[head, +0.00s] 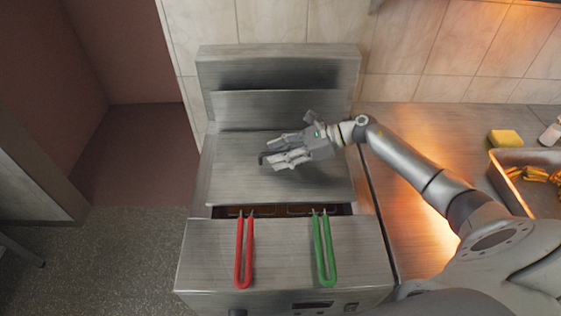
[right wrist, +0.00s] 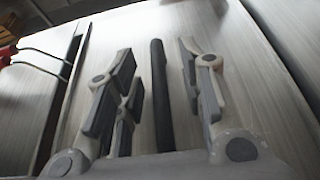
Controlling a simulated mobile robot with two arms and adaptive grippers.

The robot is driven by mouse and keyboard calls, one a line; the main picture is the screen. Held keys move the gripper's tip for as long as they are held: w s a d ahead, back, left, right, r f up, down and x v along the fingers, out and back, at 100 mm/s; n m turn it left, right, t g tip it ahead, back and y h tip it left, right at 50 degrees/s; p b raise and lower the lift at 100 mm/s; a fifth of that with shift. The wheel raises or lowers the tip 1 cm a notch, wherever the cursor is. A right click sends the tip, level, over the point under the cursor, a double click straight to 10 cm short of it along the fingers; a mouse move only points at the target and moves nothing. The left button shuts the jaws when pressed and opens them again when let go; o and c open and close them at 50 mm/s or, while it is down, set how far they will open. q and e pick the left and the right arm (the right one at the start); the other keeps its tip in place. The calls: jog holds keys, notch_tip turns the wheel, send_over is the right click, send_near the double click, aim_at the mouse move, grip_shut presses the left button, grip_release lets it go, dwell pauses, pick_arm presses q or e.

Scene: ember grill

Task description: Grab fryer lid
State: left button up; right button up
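The fryer lid (head: 235,185) is a flat brushed-metal plate lying over most of the fryer opening in the head view. In the right wrist view the lid (right wrist: 235,60) fills most of the picture, with a dark bar handle (right wrist: 160,95) running up its middle. My right gripper (head: 268,160) is over the lid in the head view. In the right wrist view the right gripper (right wrist: 158,65) is open, with its fingers on either side of the handle and visible gaps to it. My left gripper is not in view.
A red basket handle (head: 239,255) and a green basket handle (head: 324,250) lie over the fryer's front panel (head: 283,260). A dark strip of the vat shows behind them. On the right counter are a metal tray of fries (head: 512,192) and a yellow sponge (head: 504,138).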

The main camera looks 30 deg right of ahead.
grip_shut()
jog(key=shift+r, duration=0.1)
dwell(0.4)
